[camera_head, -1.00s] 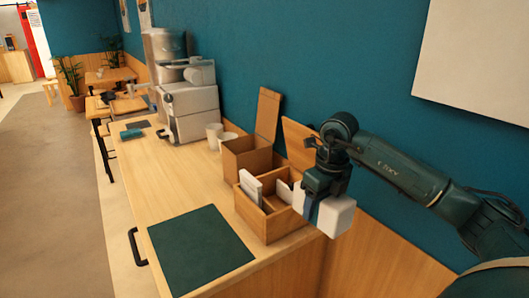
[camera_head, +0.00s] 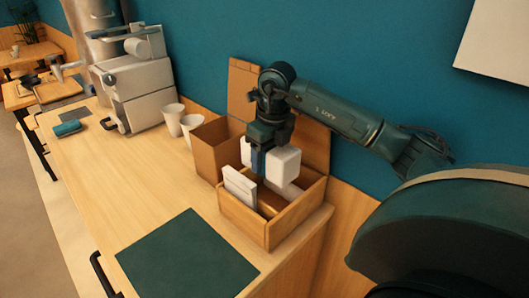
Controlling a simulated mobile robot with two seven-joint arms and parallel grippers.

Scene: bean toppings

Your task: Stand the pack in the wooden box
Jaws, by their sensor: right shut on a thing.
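A white block-shaped pack (camera_head: 285,164) is held in my right gripper (camera_head: 262,160), which is shut on it. The gripper points down, and the pack hangs upright above the open wooden box (camera_head: 290,222). The pack's lower end is near the top of the box; I cannot tell whether it is below the rim. Inside the box, a white flat pack (camera_head: 239,187) leans at the left side. The box's back inside is partly hidden by the gripper and pack. My left gripper is not in view.
A taller brown box (camera_head: 208,152) with a raised lid stands just behind the wooden box. White cups (camera_head: 173,118) and a coffee machine (camera_head: 135,90) are farther back. A dark green mat (camera_head: 187,256) lies at the front. The counter between is clear.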

